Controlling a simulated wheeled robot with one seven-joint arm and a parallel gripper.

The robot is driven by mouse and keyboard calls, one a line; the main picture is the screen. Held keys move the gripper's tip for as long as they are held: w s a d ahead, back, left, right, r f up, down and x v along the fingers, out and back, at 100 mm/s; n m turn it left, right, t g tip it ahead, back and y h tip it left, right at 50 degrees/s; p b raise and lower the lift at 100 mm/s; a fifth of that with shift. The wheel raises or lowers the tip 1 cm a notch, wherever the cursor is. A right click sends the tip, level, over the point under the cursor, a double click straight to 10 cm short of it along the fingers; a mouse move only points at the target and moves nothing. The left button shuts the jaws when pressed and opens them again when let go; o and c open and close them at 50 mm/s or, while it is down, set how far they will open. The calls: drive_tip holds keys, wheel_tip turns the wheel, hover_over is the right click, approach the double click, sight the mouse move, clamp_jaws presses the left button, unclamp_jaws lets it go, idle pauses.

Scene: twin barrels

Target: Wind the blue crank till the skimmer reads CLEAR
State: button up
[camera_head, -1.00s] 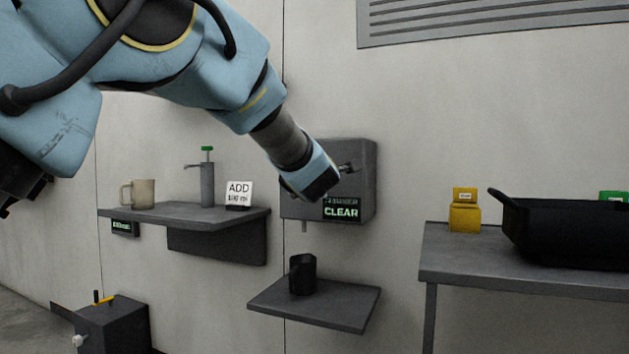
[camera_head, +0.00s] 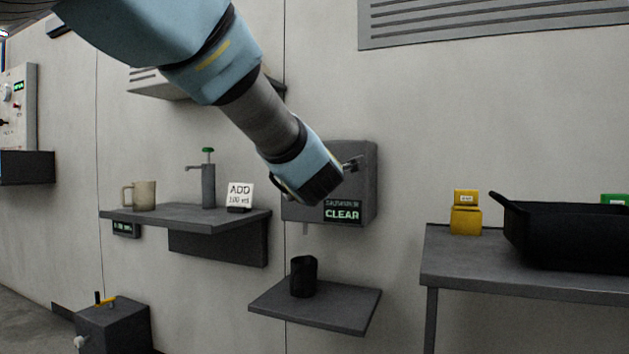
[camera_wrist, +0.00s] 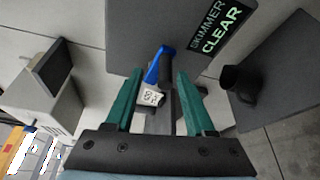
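The skimmer is a dark grey wall box (camera_head: 361,205). Its display (camera_head: 342,211) reads CLEAR in green, and the wrist view shows SKIMMER CLEAR on the display (camera_wrist: 220,32). The blue crank (camera_wrist: 155,67) sticks out from the box front, with a dark grip beside it and a small white tag below it. My gripper (camera_wrist: 160,74) is in front of the crank, its two green fingers apart on either side of it. I see gaps between the fingers and the crank. In the head view my gripper (camera_head: 350,164) is at the box front, and my wrist hides the crank.
A black cup (camera_head: 304,277) stands on a low shelf (camera_head: 335,308) under the box. To the left, a shelf (camera_head: 225,216) holds a beige mug, a pump and an ADD sign. To the right, a table (camera_head: 455,262) bears a yellow box and a black tray.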

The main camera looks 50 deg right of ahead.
drive_tip(key=v, duration=0.4)
drive_tip(key=shift+s+a, duration=0.15)
drive_tip(key=shift+a, duration=0.05)
drive_tip(key=shift+c, duration=0.3)
